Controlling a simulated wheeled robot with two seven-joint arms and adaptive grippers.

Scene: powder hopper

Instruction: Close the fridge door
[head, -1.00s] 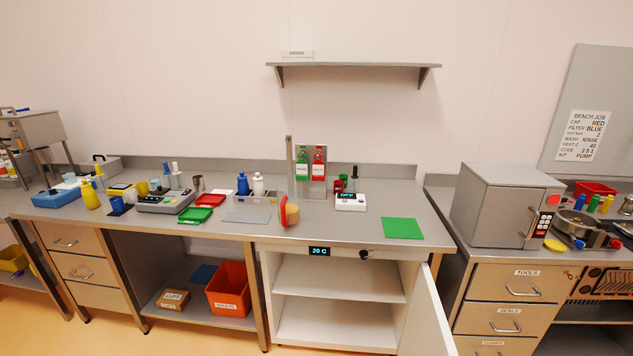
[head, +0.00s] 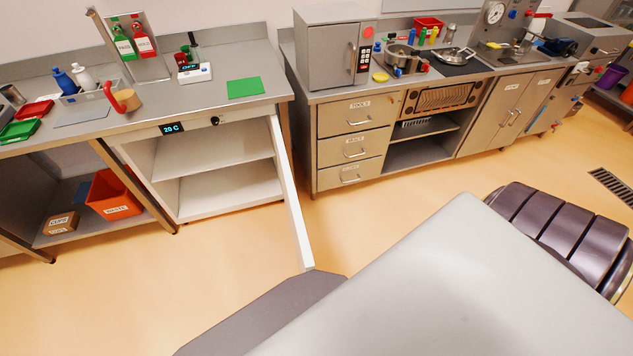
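The fridge (head: 218,190) is a white cabinet under the bench, with a lit display reading 20 C (head: 173,128) and a knob at its top edge. Two white shelves show inside and look empty. Its white door (head: 290,200) is hinged on the right side and stands wide open, swung out toward me, seen nearly edge-on. My own arm and body parts fill the lower right and hide the floor near the door's lower outer corner. I cannot tell whether they touch the door. Neither gripper shows in the view.
An orange waste bin (head: 114,195) and a box (head: 61,222) sit on the shelf left of the fridge. A drawer unit (head: 352,142) stands right of the door, below a grey oven (head: 337,50). The orange floor (head: 400,205) is clear before the drawers.

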